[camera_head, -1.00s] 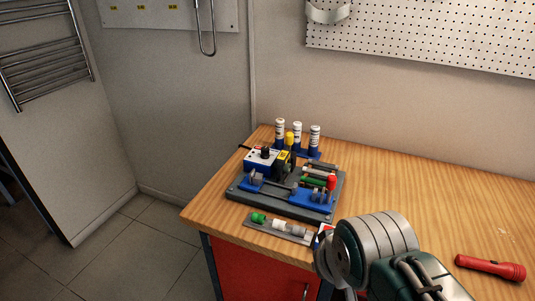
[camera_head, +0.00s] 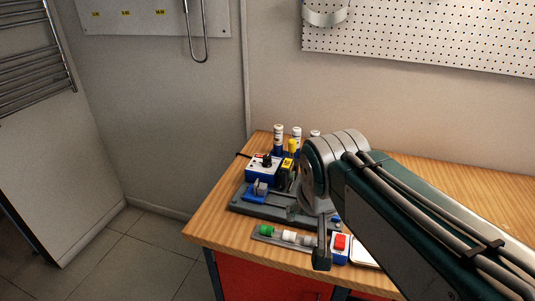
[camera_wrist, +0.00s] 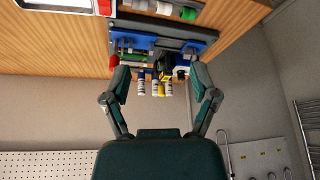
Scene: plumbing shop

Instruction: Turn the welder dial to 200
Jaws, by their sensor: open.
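The welder (camera_head: 263,168), a blue and white box with a black dial (camera_head: 266,160) on top, stands at the back left of a grey fixture base (camera_head: 245,207) on the wooden bench. The dial's setting is too small to read. In the wrist view, which is upside down, the welder (camera_wrist: 182,70) shows small near the right finger and its dial cannot be made out. My gripper (camera_wrist: 160,70) is open and empty, its fingers spread with the fixture beyond them. In the head view my arm hides the fixture's right side, and one finger shows in front of it, right of the welder.
White-labelled bottles (camera_head: 278,138) and a yellow-capped one (camera_head: 291,147) stand behind and beside the welder. A tray with a green-ended part (camera_head: 266,230) lies in front. A box with a red button (camera_head: 341,242) is close to my gripper.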

